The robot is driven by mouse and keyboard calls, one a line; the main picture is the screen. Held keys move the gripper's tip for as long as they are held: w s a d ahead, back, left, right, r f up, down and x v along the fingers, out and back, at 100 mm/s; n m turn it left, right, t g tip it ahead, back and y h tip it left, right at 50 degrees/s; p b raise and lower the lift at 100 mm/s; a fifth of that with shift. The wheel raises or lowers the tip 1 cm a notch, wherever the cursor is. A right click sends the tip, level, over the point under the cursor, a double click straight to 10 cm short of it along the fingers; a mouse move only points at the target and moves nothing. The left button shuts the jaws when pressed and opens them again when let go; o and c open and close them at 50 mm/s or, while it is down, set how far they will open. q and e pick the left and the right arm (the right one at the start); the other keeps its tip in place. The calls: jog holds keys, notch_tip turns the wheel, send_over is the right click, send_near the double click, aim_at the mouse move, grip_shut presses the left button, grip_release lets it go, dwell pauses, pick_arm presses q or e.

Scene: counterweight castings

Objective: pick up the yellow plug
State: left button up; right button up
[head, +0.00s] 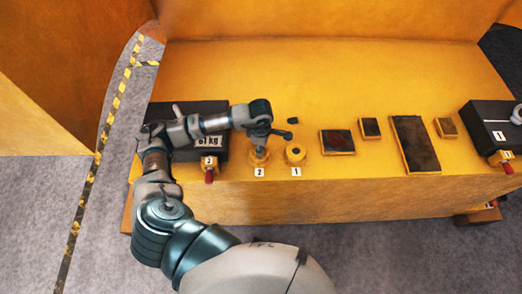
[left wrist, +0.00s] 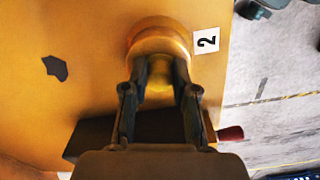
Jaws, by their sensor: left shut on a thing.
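The yellow plug (head: 258,157) stands upright at the label 2 near the front edge of the yellow bench. My left gripper (head: 260,146) comes down over it from above and is shut on it. In the left wrist view the fingers (left wrist: 160,75) close on the plug's narrower part, in front of a wide round yellow rim (left wrist: 160,37) beside the label 2. The fingers hide part of the plug, and I cannot tell whether it is lifted at all. My right gripper is not in view.
A round yellow socket (head: 295,154) with a dark hole stands at label 1, just right of the plug. A dark box (head: 218,153) with a red-tipped lever is on the left. Several dark-topped blocks, including a large one (head: 415,144), lie rightward. The bench behind is mostly clear.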

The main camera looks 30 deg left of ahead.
pick_arm(q)
jog(key=shift+a+f, duration=0.1)
jog(key=shift+a, duration=0.3)
jog(key=shift+w+a+r, duration=0.1)
jog(key=shift+r, duration=0.25)
grip_shut()
jog(key=r, duration=0.1)
jog(key=d+r+b, duration=0.1)
jog(key=shift+r, duration=0.4)
jog(key=d+r+b, duration=0.1)
jog(key=d+b, duration=0.2)
jog(key=d, duration=1.2)
jog(key=shift+w+d+r+b, duration=0.15)
jog(key=shift+d+r+b, duration=0.1)
jog(key=shift+b, duration=0.1)
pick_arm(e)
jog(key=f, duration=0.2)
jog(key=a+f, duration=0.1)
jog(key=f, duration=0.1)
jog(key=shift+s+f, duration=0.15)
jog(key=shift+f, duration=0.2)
pick_arm(q)
jog(key=shift+a, duration=0.2)
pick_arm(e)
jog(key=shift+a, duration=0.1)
